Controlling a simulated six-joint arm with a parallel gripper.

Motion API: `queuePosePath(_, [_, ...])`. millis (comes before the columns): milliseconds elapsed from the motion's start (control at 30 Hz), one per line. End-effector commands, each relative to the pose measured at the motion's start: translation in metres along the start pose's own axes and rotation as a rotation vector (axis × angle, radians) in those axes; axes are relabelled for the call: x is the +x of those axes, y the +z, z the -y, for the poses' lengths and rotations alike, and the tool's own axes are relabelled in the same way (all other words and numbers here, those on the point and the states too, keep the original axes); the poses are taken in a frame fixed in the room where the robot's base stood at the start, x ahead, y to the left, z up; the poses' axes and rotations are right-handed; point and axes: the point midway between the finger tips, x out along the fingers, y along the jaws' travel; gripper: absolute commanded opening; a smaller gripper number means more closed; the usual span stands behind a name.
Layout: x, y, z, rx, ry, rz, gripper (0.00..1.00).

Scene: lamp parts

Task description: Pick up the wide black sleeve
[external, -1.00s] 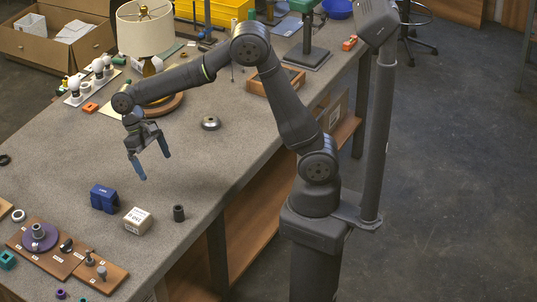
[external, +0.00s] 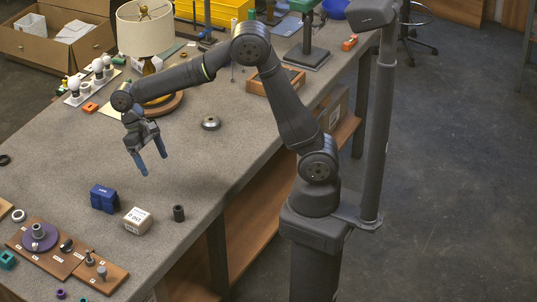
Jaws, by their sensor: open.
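A black sleeve (external: 179,213) stands upright on the grey bench near its right edge, beside a white box. It is a short dark cylinder with an open top. My gripper (external: 153,163) hangs in the air over the bench, pointing down, above and to the left of the sleeve in the picture. Its two blue-tipped fingers are apart with nothing between them. The gripper touches neither the sleeve nor the bench.
A white labelled box (external: 137,220) and a blue block (external: 104,198) stand left of the sleeve. Wooden boards (external: 70,255) with small parts lie at the lower left. A round metal part (external: 211,123) and a lamp (external: 145,30) are farther back. The middle of the bench is clear.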

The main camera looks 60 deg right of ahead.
Motion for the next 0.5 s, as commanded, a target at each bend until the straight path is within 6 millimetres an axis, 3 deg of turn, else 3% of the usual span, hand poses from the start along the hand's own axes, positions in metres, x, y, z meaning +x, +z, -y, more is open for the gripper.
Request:
queuePosePath(33, [0.0, 0.0, 0.0, 0.0, 0.0, 0.0, 0.67])
queuePosePath(100, [0.0, 0.0, 0.0, 0.0, 0.0, 0.0, 0.55])
queuePosePath(500, [0.0007, 0.0043, 0.001, 0.068, 0.003, -0.019, 0.55])
